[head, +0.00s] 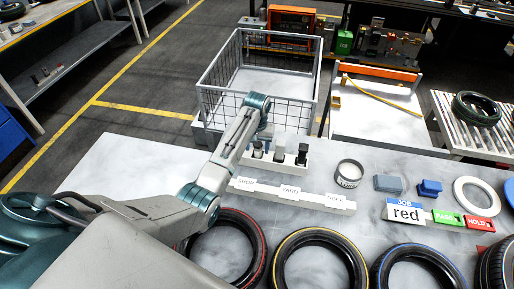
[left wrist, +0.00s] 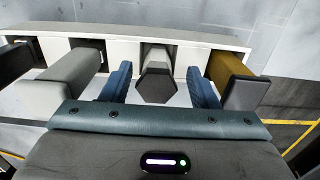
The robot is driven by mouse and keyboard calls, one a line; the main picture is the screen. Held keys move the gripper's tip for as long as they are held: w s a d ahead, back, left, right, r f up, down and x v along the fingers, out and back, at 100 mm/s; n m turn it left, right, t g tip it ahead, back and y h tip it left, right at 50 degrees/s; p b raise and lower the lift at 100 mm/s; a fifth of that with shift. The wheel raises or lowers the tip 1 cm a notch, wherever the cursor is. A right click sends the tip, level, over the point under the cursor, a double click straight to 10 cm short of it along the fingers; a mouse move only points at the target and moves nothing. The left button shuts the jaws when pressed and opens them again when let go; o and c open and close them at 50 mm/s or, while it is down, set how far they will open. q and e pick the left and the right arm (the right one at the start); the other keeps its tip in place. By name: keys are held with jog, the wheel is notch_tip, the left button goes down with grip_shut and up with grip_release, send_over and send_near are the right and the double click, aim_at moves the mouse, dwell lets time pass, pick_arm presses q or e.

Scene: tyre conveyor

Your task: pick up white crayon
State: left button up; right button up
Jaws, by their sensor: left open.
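My left gripper (head: 257,104) is above the white holder (head: 297,168) on the marble table. In the left wrist view its two blue fingers are apart, on either side of a dark grey hexagonal crayon (left wrist: 155,88), with no clear contact. A pale grey-white crayon (left wrist: 68,82) stands left of the fingers in that view, outside them. A yellow-brown crayon with a dark end (left wrist: 235,82) stands to the right. The holder's white edge (left wrist: 120,48) runs behind them. In the head view the arm partly hides the holder and its crayons. My right gripper does not show.
A label strip (head: 290,193) lies in front of the holder. Tyres (head: 228,215) line the near edge. A round tin (head: 348,173), a grey block (head: 388,184) and a blue block (head: 430,188) lie right. A wire basket (head: 210,100) stands behind.

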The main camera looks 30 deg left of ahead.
pick_arm(q)
jog(key=shift+w, duration=0.1)
jog(key=shift+s+d+r, duration=0.25)
jog(key=shift+c, duration=1)
jog(key=shift+s+d+r, duration=0.1)
jog(key=shift+s, duration=0.05)
jog(key=c, duration=0.9)
jog(key=shift+o, duration=0.2)
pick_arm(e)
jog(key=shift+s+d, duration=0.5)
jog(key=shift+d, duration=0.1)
